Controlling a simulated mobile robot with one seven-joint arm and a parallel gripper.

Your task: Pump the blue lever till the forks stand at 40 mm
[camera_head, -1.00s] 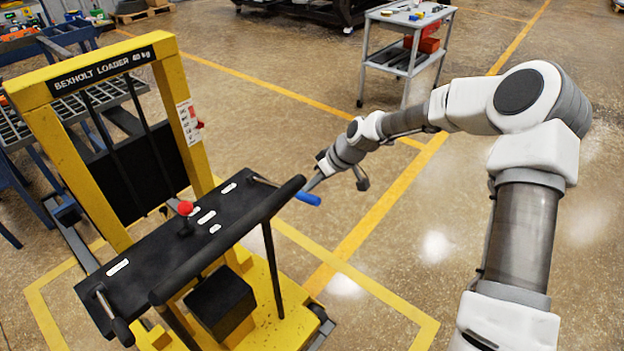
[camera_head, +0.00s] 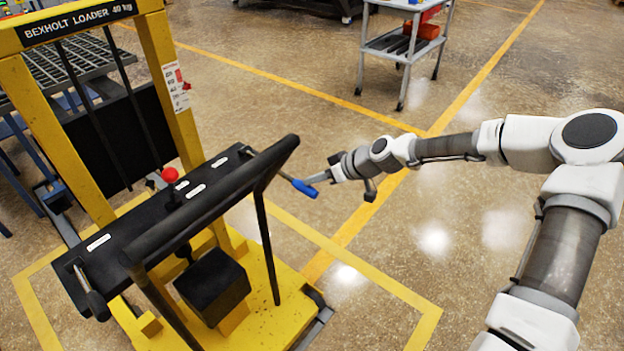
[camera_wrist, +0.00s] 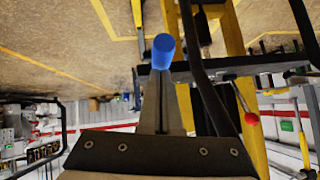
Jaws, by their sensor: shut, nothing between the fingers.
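The blue lever (camera_head: 304,188) is a dark rod with a blue grip, reaching out from the right end of the loader's black console. My gripper (camera_head: 316,179) is shut and empty, with its fingertips right at the blue grip. In the wrist view the blue grip (camera_wrist: 163,50) stands just beyond the tips of my closed fingers (camera_wrist: 163,85); I cannot tell whether they touch. The yellow loader mast (camera_head: 170,85) carries a white scale label (camera_head: 176,86) with a red marker, too small to read. I cannot make out the forks.
A black push bar (camera_head: 215,205) runs across the loader's near side, close to the lever. A red-knobbed control (camera_head: 170,175) stands on the console (camera_head: 125,240). A grey trolley (camera_head: 405,48) stands far behind. The floor right of the loader is clear.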

